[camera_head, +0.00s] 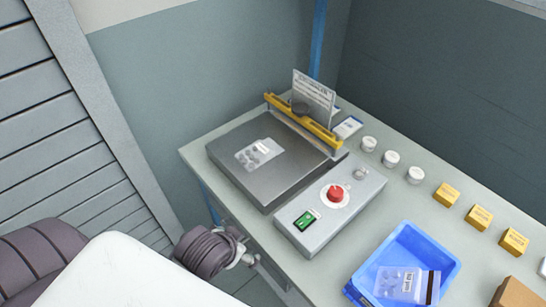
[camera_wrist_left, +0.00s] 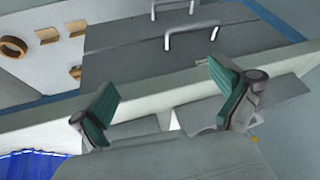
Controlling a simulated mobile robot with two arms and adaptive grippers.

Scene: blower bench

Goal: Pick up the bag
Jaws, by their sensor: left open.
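A small clear bag (camera_head: 259,154) with print and several round pieces lies flat on the dark plate (camera_head: 228,165) of the bench machine. Another bag (camera_head: 400,283) with a dark strip at one end lies in the blue bin (camera_head: 440,254). My left gripper (camera_head: 243,252) is low at the bench's front edge, below and in front of the machine, apart from both bags. In the left wrist view the left gripper (camera_wrist_left: 165,80) has its two green-padded fingers spread, with nothing between them. My right gripper is not in view.
A grey control box (camera_head: 330,205) with a red knob and green switch stands right of the plate. A yellow bar (camera_head: 305,124) and a sign (camera_head: 313,92) stand behind it. White jars (camera_head: 391,158) and yellow boxes (camera_head: 480,217) line the bench's right side.

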